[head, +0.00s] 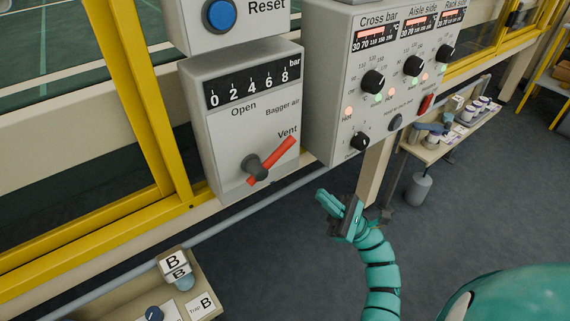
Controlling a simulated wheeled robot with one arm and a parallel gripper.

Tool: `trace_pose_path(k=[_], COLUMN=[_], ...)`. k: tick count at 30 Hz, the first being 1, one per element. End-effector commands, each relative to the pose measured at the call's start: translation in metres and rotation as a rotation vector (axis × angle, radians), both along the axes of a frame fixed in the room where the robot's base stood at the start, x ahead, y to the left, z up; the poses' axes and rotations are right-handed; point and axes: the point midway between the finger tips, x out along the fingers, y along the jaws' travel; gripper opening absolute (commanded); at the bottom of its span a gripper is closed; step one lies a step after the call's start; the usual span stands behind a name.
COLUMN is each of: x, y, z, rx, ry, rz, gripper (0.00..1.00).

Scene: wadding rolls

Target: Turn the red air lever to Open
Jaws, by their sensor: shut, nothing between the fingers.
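The red air lever (280,154) is on the front of a grey air box (222,157) in the head view. It turns on a dark round hub and its long end slants up and right, close to the word Vent. The word Open (243,108) is printed above and left of the hub. A pressure scale from 0 to 8 bar runs across the top of the box. My gripper (327,203) is shut and empty, below and right of the lever, apart from it.
A grey control panel (330,90) with several black knobs stands right of the air box. A blue Reset button (220,14) is above. Yellow frame posts (150,110) stand left.

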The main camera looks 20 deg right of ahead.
Motion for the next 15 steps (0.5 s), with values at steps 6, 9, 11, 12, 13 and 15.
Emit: trace_pose_path(k=[6, 9, 11, 12, 13, 15], x=[0.012, 0.014, 0.014, 0.014, 0.014, 0.014], y=[-0.003, -0.005, -0.005, -0.005, -0.005, -0.005], z=[-0.005, -0.005, -0.005, -0.005, -0.005, -0.005], rx=[-0.12, -0.156, -0.172, -0.181, -0.185, -0.194], ry=[-0.167, -0.227, -0.255, -0.27, -0.279, -0.293], rz=[-0.283, -0.369, -0.405, -0.424, -0.435, -0.451], gripper=[0.0, 0.0, 0.0, 0.0, 0.0, 0.0])
